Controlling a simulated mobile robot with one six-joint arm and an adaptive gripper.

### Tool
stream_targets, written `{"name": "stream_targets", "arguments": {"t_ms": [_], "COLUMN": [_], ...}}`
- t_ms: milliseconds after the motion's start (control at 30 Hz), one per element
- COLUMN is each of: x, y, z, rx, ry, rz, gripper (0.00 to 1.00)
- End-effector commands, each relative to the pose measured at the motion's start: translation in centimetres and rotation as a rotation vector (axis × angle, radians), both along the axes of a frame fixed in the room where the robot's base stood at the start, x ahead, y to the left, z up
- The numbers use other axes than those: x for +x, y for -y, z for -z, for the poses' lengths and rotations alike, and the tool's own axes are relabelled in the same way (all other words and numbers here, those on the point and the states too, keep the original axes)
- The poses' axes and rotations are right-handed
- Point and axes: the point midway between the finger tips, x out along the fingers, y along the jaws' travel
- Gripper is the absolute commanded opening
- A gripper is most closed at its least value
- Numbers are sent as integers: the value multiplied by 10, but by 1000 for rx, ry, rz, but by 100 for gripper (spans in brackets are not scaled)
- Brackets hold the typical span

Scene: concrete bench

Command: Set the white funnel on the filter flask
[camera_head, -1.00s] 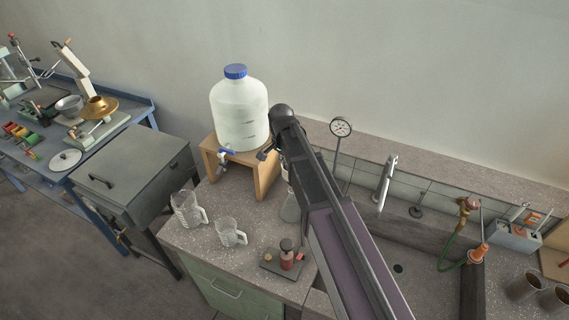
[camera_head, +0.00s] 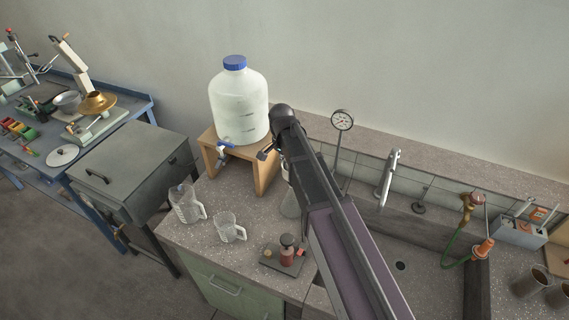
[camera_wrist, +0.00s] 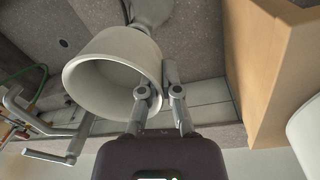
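The white funnel (camera_wrist: 100,60) fills the middle of the wrist view, its wide mouth facing the camera. My gripper (camera_wrist: 158,82) has one finger inside the mouth and one outside, shut on the funnel's wall. The filter flask (camera_head: 290,204) stands on the bench beside the wooden stand, partly hidden by my arm in the head view. In the wrist view clear glass (camera_wrist: 152,10) shows past the funnel's narrow end. I cannot tell whether the funnel touches the flask.
A large white bottle (camera_head: 239,105) stands on a wooden stand (camera_head: 266,175) close to my gripper. Two clear jugs (camera_head: 186,205) and a small device (camera_head: 285,256) are nearer the front. A sink with a tap (camera_head: 388,178) and a gauge (camera_head: 342,121) lie right.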

Motion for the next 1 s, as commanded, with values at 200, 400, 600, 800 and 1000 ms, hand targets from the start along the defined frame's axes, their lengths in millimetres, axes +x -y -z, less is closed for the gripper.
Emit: {"name": "stream_targets", "arguments": {"t_ms": [200,400,600,800,1000], "x": [0,0,0,0,0], "y": [0,0,0,0,0], "z": [0,2,4,5,7], "rx": [0,0,0,0,0], "ry": [0,0,0,0,0], "rz": [0,0,1,1,1], "gripper": [0,0,0,0,0]}}
